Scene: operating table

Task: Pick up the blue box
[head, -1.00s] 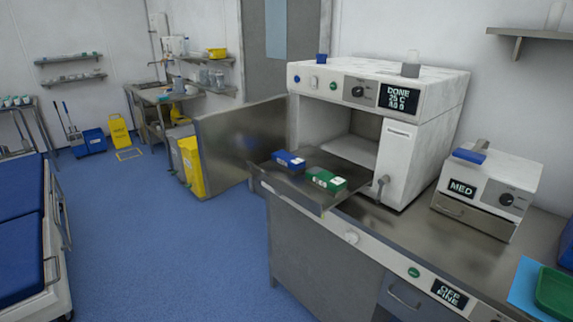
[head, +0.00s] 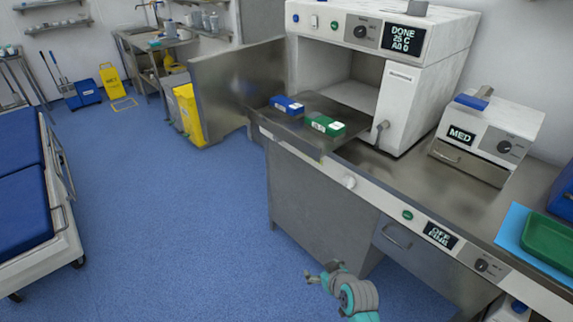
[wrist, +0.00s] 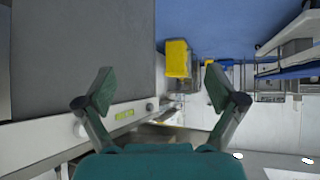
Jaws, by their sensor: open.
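The blue box (head: 287,105) lies on the pulled-out metal tray (head: 350,118) in front of the white oven-like machine, in the head view. A green box (head: 325,124) lies on the same tray, in front of it and to its right. My gripper shows in the wrist view (wrist: 158,84) with its two fingers spread wide and nothing between them. In the head view, part of my arm shows at the bottom, low in front of the counter and well away from the tray. The wrist view does not show the blue box.
The machine's door (head: 235,88) stands open left of the tray. A small device (head: 485,140) marked MED and a green tray (head: 550,240) are on the counter to the right. A yellow bin (head: 187,114) stands behind the door.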

